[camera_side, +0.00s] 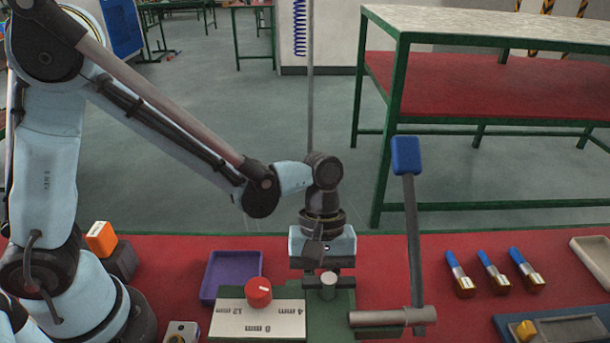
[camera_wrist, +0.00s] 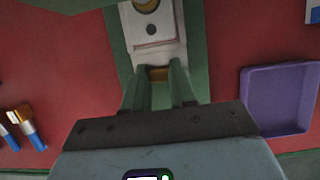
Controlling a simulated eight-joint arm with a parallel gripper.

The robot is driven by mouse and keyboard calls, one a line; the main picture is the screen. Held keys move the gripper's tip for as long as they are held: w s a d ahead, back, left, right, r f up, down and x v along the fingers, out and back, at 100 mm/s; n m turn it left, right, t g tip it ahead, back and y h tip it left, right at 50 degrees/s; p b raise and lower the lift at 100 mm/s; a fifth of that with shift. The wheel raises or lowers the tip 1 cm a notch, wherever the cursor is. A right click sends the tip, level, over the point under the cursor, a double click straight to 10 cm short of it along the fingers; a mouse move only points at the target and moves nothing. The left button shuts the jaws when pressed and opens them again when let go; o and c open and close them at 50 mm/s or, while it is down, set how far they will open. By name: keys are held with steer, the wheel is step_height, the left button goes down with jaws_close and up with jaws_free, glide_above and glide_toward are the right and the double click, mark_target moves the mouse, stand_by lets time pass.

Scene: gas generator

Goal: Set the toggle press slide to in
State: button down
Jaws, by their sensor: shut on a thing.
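The toggle press (camera_side: 340,312) stands on the red bench, with a green base and a long grey lever topped by a blue handle (camera_side: 406,156), which stands nearly upright. My gripper (camera_side: 320,272) points down over the press, and its body hides much of the slide from the side. In the wrist view, the pale slide (camera_wrist: 153,32) lies in a green guide and has a brass-coloured round part and a dark hole. My gripper (camera_wrist: 158,76) has its two fingers shut on a brownish end piece of the slide. How far in the slide sits is unclear.
Several blue-and-brass brushes (camera_side: 493,272) lie at right. The lever stands close to my gripper's right.

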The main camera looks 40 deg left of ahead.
steer(key=shift+s+d, duration=0.2)
steer(key=shift+d, duration=0.05)
steer(key=c, duration=0.9)
jaws_free()
steer(key=shift+a, duration=0.1)
steer(key=shift+w, duration=0.1)
steer(key=v, duration=1.2)
steer(key=a+m+t+y, duration=0.1)
steer(key=a+m+t, duration=0.2)
steer(key=a, duration=0.2)
steer(key=s+a+m+t+y, duration=0.1)
steer(key=a+m+t, duration=0.2)
steer(key=a, duration=0.3)
steer(key=s+a+m+t+y, duration=0.1)
steer(key=a+m+t, duration=0.2)
steer(key=a+t, duration=0.1)
steer(key=shift+s+a+r, duration=0.1)
steer(key=shift+s+a, duration=0.15)
steer(key=shift+a, duration=0.55)
